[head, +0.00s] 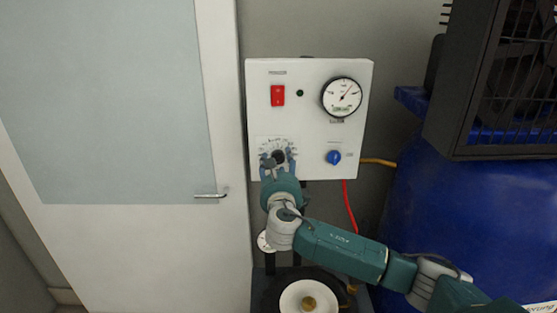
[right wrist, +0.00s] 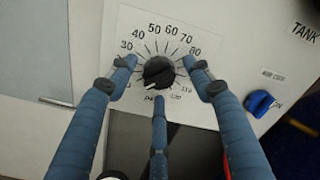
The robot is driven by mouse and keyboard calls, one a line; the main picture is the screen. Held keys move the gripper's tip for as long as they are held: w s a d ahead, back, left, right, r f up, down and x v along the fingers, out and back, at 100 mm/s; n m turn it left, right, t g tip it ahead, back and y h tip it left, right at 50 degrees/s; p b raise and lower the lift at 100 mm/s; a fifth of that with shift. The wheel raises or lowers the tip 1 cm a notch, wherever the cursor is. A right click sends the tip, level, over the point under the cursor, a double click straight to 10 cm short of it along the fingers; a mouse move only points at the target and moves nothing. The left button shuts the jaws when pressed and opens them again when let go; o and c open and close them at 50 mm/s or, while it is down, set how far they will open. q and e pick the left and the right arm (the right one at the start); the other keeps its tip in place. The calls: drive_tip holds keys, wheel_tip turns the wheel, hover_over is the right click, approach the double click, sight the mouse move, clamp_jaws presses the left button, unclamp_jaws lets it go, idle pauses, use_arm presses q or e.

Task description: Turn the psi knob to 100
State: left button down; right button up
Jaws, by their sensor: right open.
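The black psi knob (right wrist: 158,72) sits in the middle of a white printed dial (right wrist: 139,18) in the right wrist view. The numbers 30 to 80 read over its top; the numbers at lower right are small. A white mark on the knob is at its lower left, near the psi label. My right gripper (right wrist: 160,76) is open, with fingers to the left, right and below the knob. I cannot tell whether they touch it. In the head view my right gripper (head: 278,160) is at the panel's lower left, partly covering the dial. My left gripper is not in view.
The white panel (head: 305,118) carries a red switch (head: 277,95), a round gauge (head: 342,97) and a blue knob (head: 333,157). A door with a handle (head: 210,195) is to the left. A blue tank (head: 440,215) and a dark fan housing (head: 500,75) are to the right.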

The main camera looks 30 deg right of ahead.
drive_tip(key=c, duration=1.1)
